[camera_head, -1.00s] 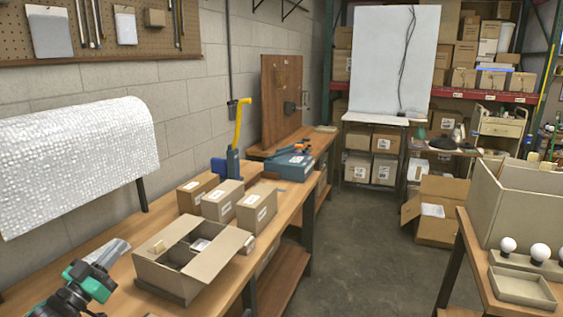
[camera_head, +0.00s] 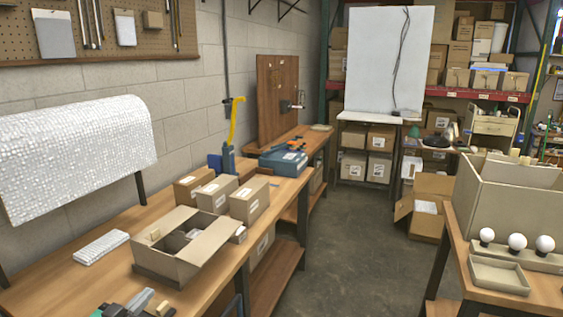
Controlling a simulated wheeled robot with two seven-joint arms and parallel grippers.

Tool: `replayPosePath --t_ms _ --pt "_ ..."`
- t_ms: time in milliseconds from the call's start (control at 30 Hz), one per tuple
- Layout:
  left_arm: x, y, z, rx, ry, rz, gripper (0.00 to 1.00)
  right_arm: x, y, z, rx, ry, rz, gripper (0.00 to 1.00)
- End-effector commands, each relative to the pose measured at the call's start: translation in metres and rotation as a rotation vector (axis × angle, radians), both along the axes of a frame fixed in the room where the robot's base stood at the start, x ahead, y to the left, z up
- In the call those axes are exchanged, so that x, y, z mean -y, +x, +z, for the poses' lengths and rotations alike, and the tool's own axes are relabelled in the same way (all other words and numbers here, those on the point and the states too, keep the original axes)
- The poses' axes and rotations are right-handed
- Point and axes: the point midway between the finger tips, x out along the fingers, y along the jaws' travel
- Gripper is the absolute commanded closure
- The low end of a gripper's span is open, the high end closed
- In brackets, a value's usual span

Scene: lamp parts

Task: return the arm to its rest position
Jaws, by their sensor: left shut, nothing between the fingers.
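My left gripper (camera_head: 142,300) is at the bottom edge, over the near part of the long wooden bench (camera_head: 185,278). Its grey fingers are shut with nothing between them, and the rest of the arm is mostly cut off by the frame. An open cardboard box (camera_head: 165,263) with dividers and a white item inside stands just beyond it, apart from it. A white, bumpy wrapped packet (camera_head: 101,247) lies on the bench to the left of the box. My right gripper is not in view.
Closed cartons (camera_head: 248,202) stand behind the open box. A bubble-wrap roll (camera_head: 75,155) is at the left. The right table (camera_head: 540,292) holds a shallow tray (camera_head: 498,276), white bulbs (camera_head: 517,242) and a large box (camera_head: 510,200). The floor (camera_head: 350,250) between is clear.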

Motion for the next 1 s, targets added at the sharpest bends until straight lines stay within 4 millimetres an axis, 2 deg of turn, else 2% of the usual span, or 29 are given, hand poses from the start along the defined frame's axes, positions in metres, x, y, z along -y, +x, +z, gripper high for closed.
replayPosePath --t_ms 167,300,400,500,700,1000 --pt "0.033 -0.04 -0.061 -0.204 0.059 0.038 1.0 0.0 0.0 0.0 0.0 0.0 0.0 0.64" --pt "0.058 -0.091 -0.111 -0.421 0.13 0.077 1.0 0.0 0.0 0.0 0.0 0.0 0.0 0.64" --pt "0.071 -0.134 -0.139 -0.58 0.179 0.103 1.0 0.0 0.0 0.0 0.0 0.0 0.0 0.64" --pt "0.08 -0.177 -0.159 -0.73 0.223 0.124 1.0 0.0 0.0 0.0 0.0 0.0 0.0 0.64" --pt "0.089 -0.244 -0.178 -0.957 0.279 0.147 1.0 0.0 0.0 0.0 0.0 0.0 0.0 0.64" --pt "0.095 -0.319 -0.183 -1.204 0.319 0.163 1.0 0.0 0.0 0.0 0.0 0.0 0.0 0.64"
